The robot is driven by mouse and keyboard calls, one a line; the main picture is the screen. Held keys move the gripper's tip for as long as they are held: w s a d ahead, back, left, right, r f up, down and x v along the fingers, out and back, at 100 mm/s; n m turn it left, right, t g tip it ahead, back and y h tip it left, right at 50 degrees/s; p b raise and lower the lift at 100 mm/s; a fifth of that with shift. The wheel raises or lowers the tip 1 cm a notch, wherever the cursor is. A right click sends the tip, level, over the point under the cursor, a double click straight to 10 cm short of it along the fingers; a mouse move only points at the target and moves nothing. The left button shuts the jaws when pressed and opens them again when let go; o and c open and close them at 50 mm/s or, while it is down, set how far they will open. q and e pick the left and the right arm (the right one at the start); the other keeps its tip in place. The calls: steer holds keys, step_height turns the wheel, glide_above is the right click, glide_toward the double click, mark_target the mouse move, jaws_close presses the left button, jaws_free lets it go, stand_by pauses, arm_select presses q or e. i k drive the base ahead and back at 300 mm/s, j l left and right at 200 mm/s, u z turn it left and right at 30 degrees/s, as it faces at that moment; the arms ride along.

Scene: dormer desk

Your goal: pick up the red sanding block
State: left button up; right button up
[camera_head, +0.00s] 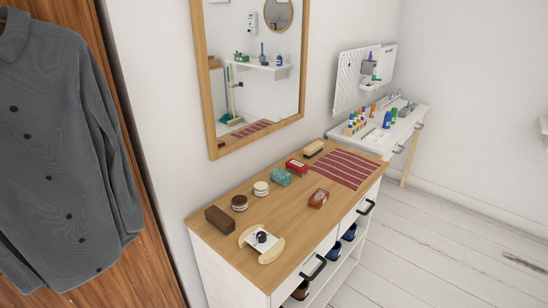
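A bright red block-like object (297,167) with a dark, pale-marked side lies on the wooden top of the cabinet (230,255), between a teal speckled block (281,177) and a tan block or brush (313,149). A smaller reddish-brown block (318,198) with a pale mark on top lies nearer the front edge, beside the striped mat. Which of these two is the sanding block I cannot tell for sure; the first is the brighter red. Neither of my grippers is in view, and nothing touches either block.
A dark brown block (220,219), two round tins (239,202) (261,188) and a round wooden piece with a white plate (261,243) stand at the left. A red striped mat (355,166) covers the right end. A mirror (213,110) rises behind. Bare wood lies mid-front.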

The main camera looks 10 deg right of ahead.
mark_target(293, 166)
steer(key=i+l+u, duration=0.25)
steer(key=l+u, duration=0.15)
steer(key=l, duration=0.2)
steer(key=i+l+u, duration=0.15)
steer(key=l+u, duration=0.2)
steer(key=l, duration=0.3)
steer(key=i+l+u, duration=0.1)
steer(key=l+u, duration=0.3)
steer(key=l, duration=0.25)
steer(key=l+u, duration=0.4)
steer(key=l, duration=0.3)
steer(key=k+l+u, duration=0.15)
steer(key=l+u, duration=0.2)
steer(key=l, duration=0.35)
steer(key=k+l+u, duration=0.2)
steer(key=l+u, duration=0.2)
steer(key=l, duration=0.25)
